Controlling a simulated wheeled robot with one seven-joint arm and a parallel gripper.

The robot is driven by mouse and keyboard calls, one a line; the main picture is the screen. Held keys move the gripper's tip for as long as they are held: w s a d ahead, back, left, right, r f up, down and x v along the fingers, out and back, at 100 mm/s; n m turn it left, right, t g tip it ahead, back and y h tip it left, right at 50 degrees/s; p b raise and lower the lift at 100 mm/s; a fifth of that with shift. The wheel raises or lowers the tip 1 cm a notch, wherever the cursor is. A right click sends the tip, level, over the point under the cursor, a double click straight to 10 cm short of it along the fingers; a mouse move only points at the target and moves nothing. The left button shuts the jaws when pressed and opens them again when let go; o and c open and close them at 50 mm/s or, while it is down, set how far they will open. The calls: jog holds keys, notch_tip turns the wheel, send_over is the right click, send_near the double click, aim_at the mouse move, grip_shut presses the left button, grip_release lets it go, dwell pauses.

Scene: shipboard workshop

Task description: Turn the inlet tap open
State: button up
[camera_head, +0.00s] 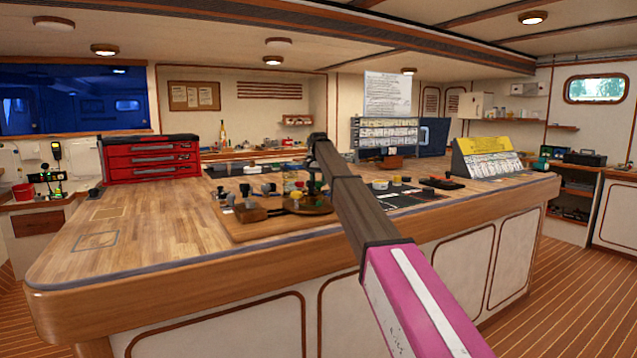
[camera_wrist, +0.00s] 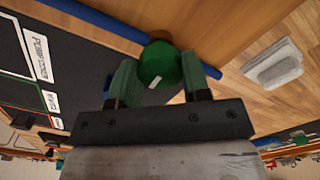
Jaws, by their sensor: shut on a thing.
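In the wrist view, my gripper (camera_wrist: 158,72) has its two green fingers on either side of a round green knob (camera_wrist: 157,60) with a small white mark on top. It is shut on this knob. I take the knob to be the inlet tap, but no label on it can be read. In the head view, my arm reaches over the workbench and hides the gripper's fingers and the knob. A wooden board (camera_head: 255,235) with several small fittings and coloured knobs lies beside the arm on the bench.
The wooden workbench (camera_head: 150,235) has free room at its left. A red toolbox (camera_head: 150,160) stands at its back left. A dark labelled mat (camera_head: 408,198) lies right of my arm. A yellow-topped rack (camera_head: 487,158) stands at the right. A pale grey block (camera_wrist: 273,63) shows in the wrist view.

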aim_at(319, 182)
jog(key=o, duration=0.9)
jog(key=shift+r, duration=0.15)
notch_tip(319, 182, up, 11)
jog(key=shift+f, duration=0.2)
jog(key=shift+d, duration=0.1)
